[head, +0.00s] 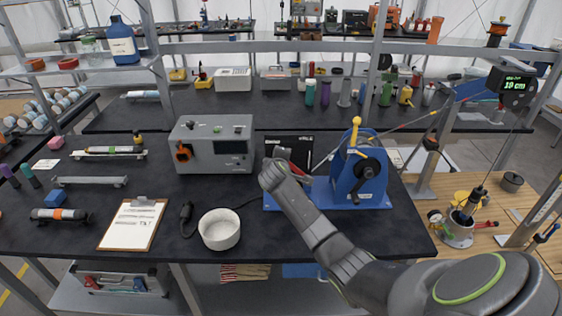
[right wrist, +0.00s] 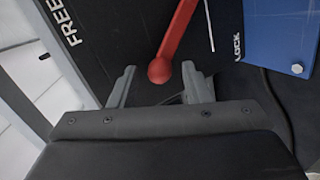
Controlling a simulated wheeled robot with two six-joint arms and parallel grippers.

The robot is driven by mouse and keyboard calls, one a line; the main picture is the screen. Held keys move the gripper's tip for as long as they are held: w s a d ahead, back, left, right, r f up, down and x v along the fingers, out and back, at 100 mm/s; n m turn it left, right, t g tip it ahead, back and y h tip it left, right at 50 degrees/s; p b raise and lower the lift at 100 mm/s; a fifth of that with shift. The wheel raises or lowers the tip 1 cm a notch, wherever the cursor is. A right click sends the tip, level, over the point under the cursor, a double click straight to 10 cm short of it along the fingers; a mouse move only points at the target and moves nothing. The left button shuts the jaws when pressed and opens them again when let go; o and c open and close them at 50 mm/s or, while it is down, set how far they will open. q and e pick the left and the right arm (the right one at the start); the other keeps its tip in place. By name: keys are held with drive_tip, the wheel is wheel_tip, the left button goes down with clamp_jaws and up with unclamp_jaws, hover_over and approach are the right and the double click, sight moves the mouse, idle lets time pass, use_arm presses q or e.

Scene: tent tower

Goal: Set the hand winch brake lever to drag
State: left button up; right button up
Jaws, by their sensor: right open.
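The blue hand winch (head: 372,183), with a yellow crank arm, stands on the dark bench. A black panel (head: 302,143) stands upright at its left. The red brake lever (right wrist: 176,38) shows in the right wrist view, its round knob lying between the FREE and LOCK lettering. I see no drag label. My right gripper (right wrist: 158,82) is open, with one finger on either side of the knob. Whether a finger touches it I cannot tell. In the head view my right wrist covers most of that spot. My left gripper is not in view.
A grey control box (head: 213,145) stands left of the winch. A white bowl (head: 219,230), a cable and a clipboard (head: 132,225) lie nearer the front. A line (head: 408,124) runs from the winch up to the right. A metal post rises behind the winch.

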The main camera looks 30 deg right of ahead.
drive_tip(key=shift+a, duration=0.1)
drive_tip(key=b+v, duration=0.3)
drive_tip(key=v, duration=1.4)
drive_tip(key=shift+s, duration=0.2)
